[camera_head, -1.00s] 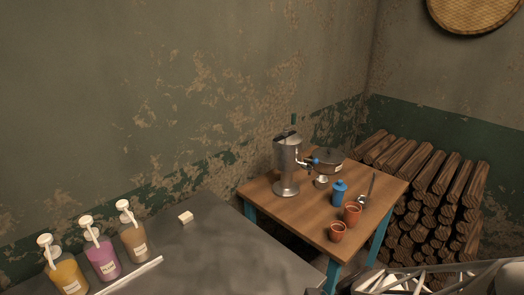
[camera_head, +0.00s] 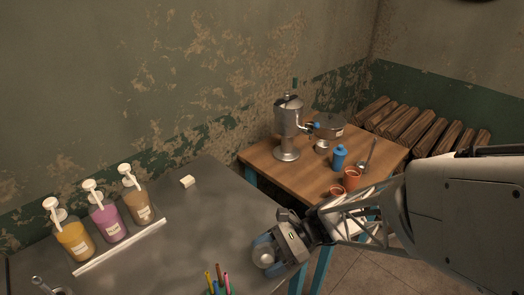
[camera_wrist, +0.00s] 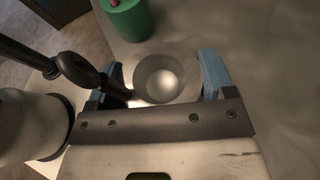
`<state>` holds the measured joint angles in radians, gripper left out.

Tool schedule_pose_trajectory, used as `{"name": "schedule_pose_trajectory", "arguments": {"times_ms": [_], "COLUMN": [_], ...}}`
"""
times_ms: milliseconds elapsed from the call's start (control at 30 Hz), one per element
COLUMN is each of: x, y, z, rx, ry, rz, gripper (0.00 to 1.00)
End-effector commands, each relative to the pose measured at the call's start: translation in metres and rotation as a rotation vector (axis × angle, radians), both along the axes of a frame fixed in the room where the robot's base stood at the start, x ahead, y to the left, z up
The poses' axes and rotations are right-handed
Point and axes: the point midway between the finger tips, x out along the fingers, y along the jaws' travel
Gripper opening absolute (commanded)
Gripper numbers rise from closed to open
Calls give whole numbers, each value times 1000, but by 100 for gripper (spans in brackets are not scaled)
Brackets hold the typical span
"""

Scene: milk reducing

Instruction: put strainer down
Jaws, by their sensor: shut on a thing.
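My gripper (camera_head: 266,250) is low over the front right part of the grey table in the head view. In the wrist view its two blue fingers (camera_wrist: 160,66) are on either side of a round, shiny metal bowl, which I take to be the strainer (camera_wrist: 166,80). It also shows as a small pale round form at the gripper in the head view (camera_head: 264,260).
A green cup (camera_wrist: 127,18) with pens is close by, beyond the fingers. Three pump bottles (camera_head: 107,222) and a white strip (camera_head: 120,248) are on the left of the grey table (camera_head: 190,235). A wooden table (camera_head: 300,178) holds an urn (camera_head: 288,130), pot, blue bottle and red cups.

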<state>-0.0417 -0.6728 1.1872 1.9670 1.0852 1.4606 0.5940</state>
Motion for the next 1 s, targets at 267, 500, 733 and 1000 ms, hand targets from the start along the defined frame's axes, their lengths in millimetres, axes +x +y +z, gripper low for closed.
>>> {"name": "schedule_pose_trajectory", "arguments": {"times_ms": [267,500,733,1000], "x": [35,40,39,39], "y": [16,18,18,18], "z": [-4,-4,-6,-29], "rx": [0,0,0,-1], "ry": [0,1,1,2], "rz": [1,0,0,-1], "gripper": [52,52,52,52]}}
